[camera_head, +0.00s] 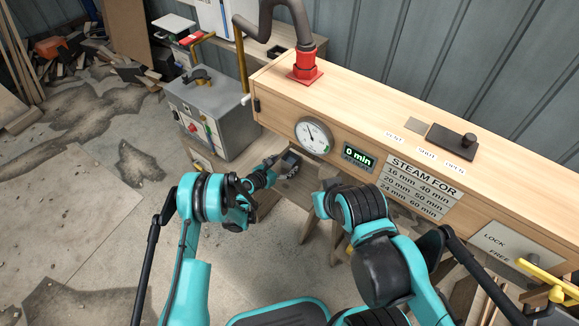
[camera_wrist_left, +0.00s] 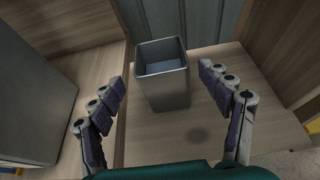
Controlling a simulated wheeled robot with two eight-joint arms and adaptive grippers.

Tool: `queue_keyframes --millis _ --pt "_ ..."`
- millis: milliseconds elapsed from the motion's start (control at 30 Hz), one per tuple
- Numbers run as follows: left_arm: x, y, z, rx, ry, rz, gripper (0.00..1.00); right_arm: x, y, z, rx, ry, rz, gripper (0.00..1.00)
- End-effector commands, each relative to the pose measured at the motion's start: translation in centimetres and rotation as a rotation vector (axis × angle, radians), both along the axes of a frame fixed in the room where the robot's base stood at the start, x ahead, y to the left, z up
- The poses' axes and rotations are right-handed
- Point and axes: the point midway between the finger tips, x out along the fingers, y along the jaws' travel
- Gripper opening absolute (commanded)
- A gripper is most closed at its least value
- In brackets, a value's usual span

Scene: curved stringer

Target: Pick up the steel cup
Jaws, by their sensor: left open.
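The steel cup (camera_wrist_left: 165,88) is a square, open-topped grey vessel. It stands upright on a wooden surface (camera_wrist_left: 207,125) in the left wrist view, and its inside looks empty. My left gripper (camera_wrist_left: 160,80) is open, with one finger to the left of the cup and one to the right. Gaps show between both fingers and the cup, and the cup is beyond or level with the fingertips. In the head view the left gripper (camera_head: 287,163) is small, low in front of the wooden box; the cup cannot be made out clearly there. My right gripper is hidden.
The long wooden steam box (camera_head: 400,120) with a dial (camera_head: 313,136) and display (camera_head: 359,157) stands above the left gripper. A grey metal unit (camera_head: 212,118) is to its left. In the wrist view, wooden panels (camera_wrist_left: 70,25) and a corrugated wall (camera_wrist_left: 200,20) stand close behind the cup.

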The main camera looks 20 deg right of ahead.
Motion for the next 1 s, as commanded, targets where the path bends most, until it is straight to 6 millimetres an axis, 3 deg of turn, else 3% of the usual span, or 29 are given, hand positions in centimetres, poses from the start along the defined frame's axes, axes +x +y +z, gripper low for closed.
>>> queue_keyframes --millis 100,233,533,800,1000 --pt "0.8 -1.8 -1.1 0.001 -0.002 -0.003 0.78 0.0 0.0 -1.5 0.000 0.000 0.000 0.00" --pt "1.7 -3.0 -1.6 0.002 -0.001 -0.002 0.78 0.0 0.0 -2.1 0.000 0.000 0.000 0.00" --pt "2.2 -3.4 -1.6 0.002 -0.002 -0.001 0.78 0.0 0.0 -2.1 0.000 0.000 0.000 0.00" --pt "2.2 -3.4 -1.6 0.002 -0.002 -0.001 0.13 0.0 0.0 -2.1 0.000 0.000 0.000 0.00" --pt "2.2 -3.4 -1.6 0.002 -0.002 0.000 0.14 0.0 0.0 -2.1 0.000 0.000 0.000 0.00"
